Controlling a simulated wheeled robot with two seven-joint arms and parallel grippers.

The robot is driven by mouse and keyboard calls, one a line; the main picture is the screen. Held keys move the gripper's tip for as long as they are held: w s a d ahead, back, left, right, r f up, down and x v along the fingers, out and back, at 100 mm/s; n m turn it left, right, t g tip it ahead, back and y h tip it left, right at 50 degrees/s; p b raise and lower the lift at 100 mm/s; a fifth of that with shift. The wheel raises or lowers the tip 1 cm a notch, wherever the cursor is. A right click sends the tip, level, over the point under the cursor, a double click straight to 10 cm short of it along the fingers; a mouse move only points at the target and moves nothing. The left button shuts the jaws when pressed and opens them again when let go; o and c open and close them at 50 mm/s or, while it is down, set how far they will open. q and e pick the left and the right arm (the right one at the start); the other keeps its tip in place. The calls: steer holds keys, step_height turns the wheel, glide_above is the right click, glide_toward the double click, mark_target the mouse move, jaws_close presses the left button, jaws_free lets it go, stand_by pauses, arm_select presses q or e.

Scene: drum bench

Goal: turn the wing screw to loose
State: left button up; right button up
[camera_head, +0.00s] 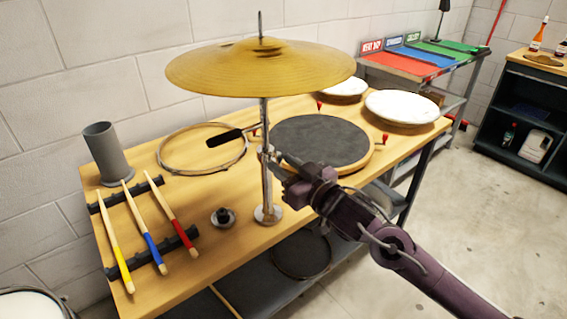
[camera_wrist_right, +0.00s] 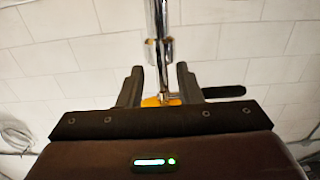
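The cymbal stand's chrome pole (camera_head: 264,182) rises from a round base on the bench, with the brass cymbal (camera_head: 258,68) on top. My right gripper (camera_head: 272,156) is at the pole's mid-height, where a small metal fitting sits. In the right wrist view, the two dark fingers of my right gripper (camera_wrist_right: 158,75) stand apart, with the pole (camera_wrist_right: 156,18) and its silver collar (camera_wrist_right: 160,50) ahead. A thin metal piece and a small orange patch (camera_wrist_right: 152,102) show between the fingers. I cannot tell whether the patch is the wing screw, or whether a finger touches anything. My left gripper is out of view.
A black handle (camera_head: 224,139) sticks out left of the pole. A dark round drum pad (camera_head: 322,141) lies behind my right gripper. A bare hoop (camera_head: 160,158), drumsticks on a rack, a grey cup (camera_head: 107,152) and a small black knob (camera_head: 223,217) occupy the bench's left.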

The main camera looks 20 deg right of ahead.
steer(key=shift+w+a, duration=0.15)
steer(key=shift+w, duration=0.15)
jaws_close()
